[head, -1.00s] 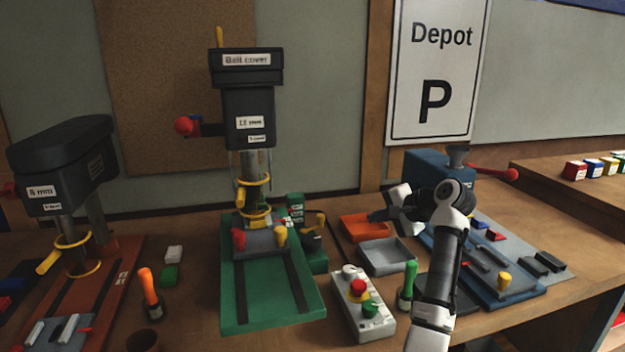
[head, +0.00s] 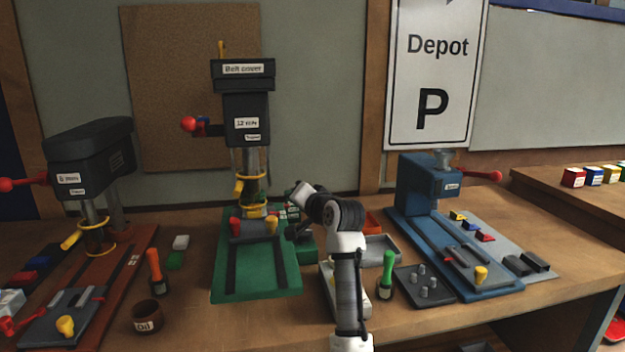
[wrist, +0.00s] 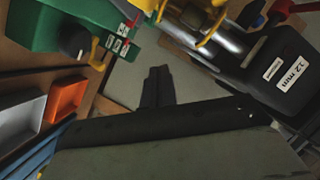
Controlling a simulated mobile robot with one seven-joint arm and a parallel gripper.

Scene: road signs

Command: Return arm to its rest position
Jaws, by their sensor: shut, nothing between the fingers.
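My arm rises from the lower middle of the head view and bends over at the white and dark grey wrist. My gripper (head: 295,231) is at its far end, near the right side of the green drill press base (head: 228,283). In the wrist view my gripper (wrist: 158,72) shows as two dark fingers side by side, shut with nothing between them. The black drill head marked 12 mm (wrist: 281,72) is to the right of the fingers there. The arm hides part of the control box (head: 327,283) and the trays.
A green drill press (head: 247,118) stands behind my gripper, a second press (head: 90,157) at the left. A grey tray (head: 380,250), an orange tray (head: 373,222), a green-handled tool (head: 387,270) and a blue machine (head: 428,188) are to the right. An orange-handled tool (head: 155,270) stands at the left.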

